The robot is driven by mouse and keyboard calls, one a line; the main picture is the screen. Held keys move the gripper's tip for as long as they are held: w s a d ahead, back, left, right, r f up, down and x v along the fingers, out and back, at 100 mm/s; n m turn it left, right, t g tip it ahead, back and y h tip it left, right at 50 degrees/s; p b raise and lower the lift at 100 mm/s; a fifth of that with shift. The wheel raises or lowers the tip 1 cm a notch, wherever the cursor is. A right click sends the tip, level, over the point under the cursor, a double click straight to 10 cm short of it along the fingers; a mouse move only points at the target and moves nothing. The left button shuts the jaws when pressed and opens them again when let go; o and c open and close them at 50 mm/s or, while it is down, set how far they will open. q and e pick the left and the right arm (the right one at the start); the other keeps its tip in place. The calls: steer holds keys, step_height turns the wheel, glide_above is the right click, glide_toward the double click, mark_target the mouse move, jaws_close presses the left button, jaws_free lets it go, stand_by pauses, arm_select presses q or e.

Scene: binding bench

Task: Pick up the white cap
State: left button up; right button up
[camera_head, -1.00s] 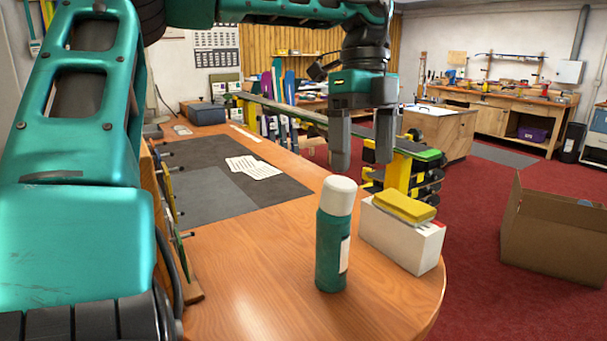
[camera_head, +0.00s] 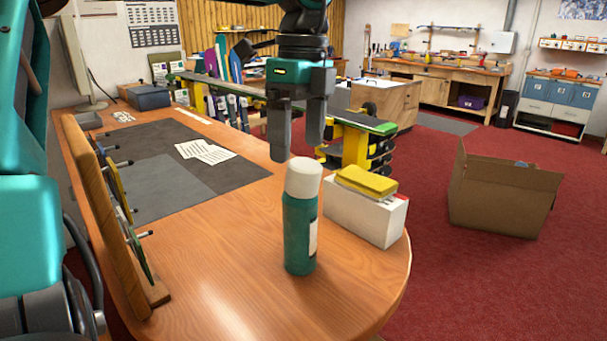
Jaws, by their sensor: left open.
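The white cap (camera_head: 303,178) sits on top of an upright green bottle (camera_head: 299,236) with a white label, standing on the wooden table near its right end. My left gripper (camera_head: 297,150) points down with its two grey fingers apart and nothing between them. In the picture its fingertips are just above the cap, one over the cap's left part and one to its upper right. I cannot tell the exact depth gap between them. My right gripper is not in view.
A white box (camera_head: 362,219) with a yellow sponge-like block (camera_head: 366,181) on top stands right of the bottle. A wooden rack (camera_head: 98,205) with pegs stands at the left. Papers (camera_head: 205,151) lie on a dark mat (camera_head: 150,197). An open cardboard box (camera_head: 503,200) is on the red floor.

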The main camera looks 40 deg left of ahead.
mark_target(300, 161)
arm_select(q)
step_height(300, 161, down, 5)
steer(key=shift+w+f, duration=0.1)
steer(key=shift+w, duration=0.05)
steer(key=c, duration=1.1)
